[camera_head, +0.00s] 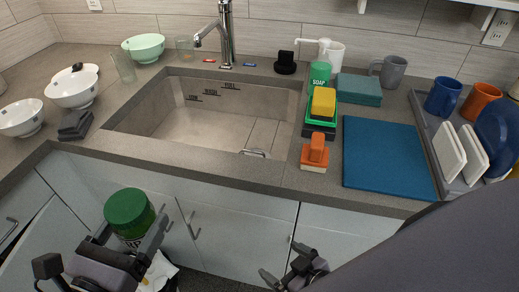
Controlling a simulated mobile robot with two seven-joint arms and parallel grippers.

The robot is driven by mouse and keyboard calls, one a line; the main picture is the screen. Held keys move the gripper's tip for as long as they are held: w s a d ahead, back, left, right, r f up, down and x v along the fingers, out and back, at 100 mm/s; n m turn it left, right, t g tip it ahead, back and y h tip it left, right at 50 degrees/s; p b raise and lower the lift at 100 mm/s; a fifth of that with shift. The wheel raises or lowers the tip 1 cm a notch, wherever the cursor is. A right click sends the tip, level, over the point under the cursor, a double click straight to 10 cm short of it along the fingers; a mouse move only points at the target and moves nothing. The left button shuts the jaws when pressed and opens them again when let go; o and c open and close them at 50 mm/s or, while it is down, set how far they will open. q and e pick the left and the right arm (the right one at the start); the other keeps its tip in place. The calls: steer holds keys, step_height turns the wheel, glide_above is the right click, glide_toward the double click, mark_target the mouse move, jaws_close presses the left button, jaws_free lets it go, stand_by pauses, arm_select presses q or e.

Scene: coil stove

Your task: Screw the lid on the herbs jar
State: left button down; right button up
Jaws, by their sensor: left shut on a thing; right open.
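The herbs jar (134,240) is at the lower left, in front of the cabinet doors and below the counter's front edge. Its round green lid (129,207) is on top, seen from above; I cannot tell how tightly it sits. My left gripper (133,236) is shut around the jar with one finger on each side. My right gripper (290,279) is open and empty at the bottom middle, well right of the jar and apart from it.
The counter edge runs above both grippers. A sink (215,115) is set in the counter. A blue mat (385,160), an orange-handled brush (315,150) and a dish rack (448,185) with mugs stand to the right; bowls (73,90) stand left. Space between my grippers is free.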

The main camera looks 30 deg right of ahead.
arm_select(q)
steer(key=shift+r, duration=0.1)
arm_select(e)
steer(key=shift+s+d+f+g, duration=0.3)
steer(key=shift+s+d+f, duration=0.15)
steer(key=shift+s, duration=0.2)
